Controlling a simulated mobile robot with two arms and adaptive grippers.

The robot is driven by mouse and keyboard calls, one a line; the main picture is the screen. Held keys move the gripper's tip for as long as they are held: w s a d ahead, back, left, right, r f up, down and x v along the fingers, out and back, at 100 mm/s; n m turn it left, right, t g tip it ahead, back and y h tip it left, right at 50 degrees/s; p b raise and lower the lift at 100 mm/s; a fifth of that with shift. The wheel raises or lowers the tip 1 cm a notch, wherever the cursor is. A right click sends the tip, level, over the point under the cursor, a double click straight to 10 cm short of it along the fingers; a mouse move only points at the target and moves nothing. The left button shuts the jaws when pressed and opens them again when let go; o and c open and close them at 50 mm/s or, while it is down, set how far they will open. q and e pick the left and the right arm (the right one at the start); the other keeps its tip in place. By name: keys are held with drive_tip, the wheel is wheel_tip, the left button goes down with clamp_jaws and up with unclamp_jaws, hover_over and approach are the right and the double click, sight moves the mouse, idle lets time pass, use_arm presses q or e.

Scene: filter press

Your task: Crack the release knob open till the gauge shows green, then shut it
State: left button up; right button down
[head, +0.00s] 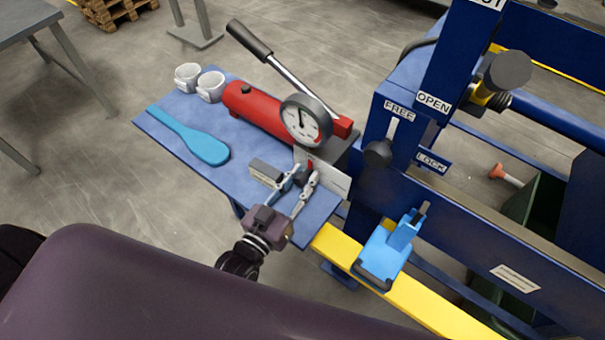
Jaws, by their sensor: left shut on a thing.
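The red hand pump (262,112) lies on the blue shelf, with a long black-gripped lever rising from it. Its round gauge (305,122) has a white face with a red patch at the lower right. The needle is too small to read surely, but it seems to point up. The small red release knob (310,165) is below the gauge. My left gripper (303,177) is shut on the knob from the front, and its fingers partly hide it. My right gripper is not in view.
On the blue shelf (155,128) lie a light-blue paddle (195,138) and two white cups (187,77). The blue press frame (470,200) stands right, with FREE, LOCK and OPEN labels and a black-knobbed lever (378,153). A blue bracket (383,258) sits on the yellow bar (425,297).

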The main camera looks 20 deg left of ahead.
use_arm(q)
drive_tip(key=o, duration=0.9)
drive_tip(key=shift+c, duration=0.2)
drive_tip(key=shift+s, duration=0.15)
drive_tip(key=v, duration=1.2)
drive_tip(key=shift+a, duration=0.1)
drive_tip(key=shift+f, duration=0.1)
